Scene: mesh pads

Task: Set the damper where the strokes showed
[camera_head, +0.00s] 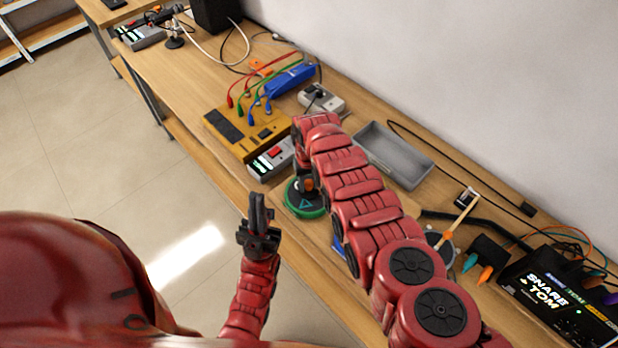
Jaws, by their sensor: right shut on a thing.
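A dark round pad with a green rim (304,209) and a teal triangle lies near the bench's front edge. My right gripper (306,184) is over its far part, largely hidden by my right arm. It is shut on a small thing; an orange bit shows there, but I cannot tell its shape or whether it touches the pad. A blue-edged pad (338,247) is mostly hidden behind my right arm. A grey round pad (447,252) lies right of the arm, also partly hidden. My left gripper (259,207) is off the bench's front edge, apparently empty, its finger gap unclear.
A drumstick-like stick (463,218) lies near the grey pad. A grey tray (395,155) stands behind my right arm. A box with a red button (272,157), a yellow patch board (245,130) and a black drum module (560,300) stand on the bench. Cables trail along the back.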

